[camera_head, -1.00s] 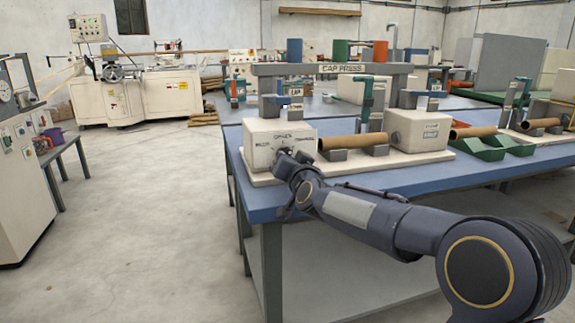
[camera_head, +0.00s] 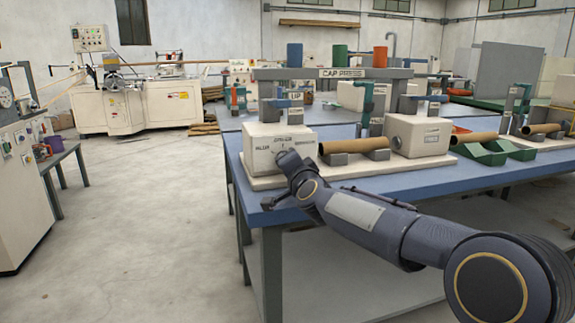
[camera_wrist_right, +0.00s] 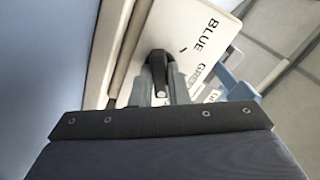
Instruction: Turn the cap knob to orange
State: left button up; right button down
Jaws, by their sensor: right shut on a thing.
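The cap knob (camera_wrist_right: 158,68) is a small dark knob on the face of a white box (camera_head: 258,160) at the left end of the cap press. The right wrist view shows the words BLUE and GREEN on the white face, with another label partly cut off. My right gripper (camera_wrist_right: 158,90) is shut on the knob, with its grey fingers on either side. In the head view my right gripper (camera_head: 287,160) meets the box front and hides most of the knob. The setting it points to is unclear. My left gripper is not in view.
The press stands on a blue table (camera_head: 400,184). A brown tube (camera_head: 350,145) lies on grey supports right of the box. Green trays (camera_head: 490,154) stand further right. Open floor lies left of the table, with a white machine (camera_head: 135,105) behind.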

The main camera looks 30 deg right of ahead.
jog(key=shift+f, duration=0.1)
jog(key=c, duration=1.4)
grip_release()
jog(key=p+v, duration=0.1)
jog(key=v, duration=0.6)
jog(key=shift+p, duration=0.3)
jog(key=shift+s, duration=0.45)
jog(key=shift+a, duration=0.1)
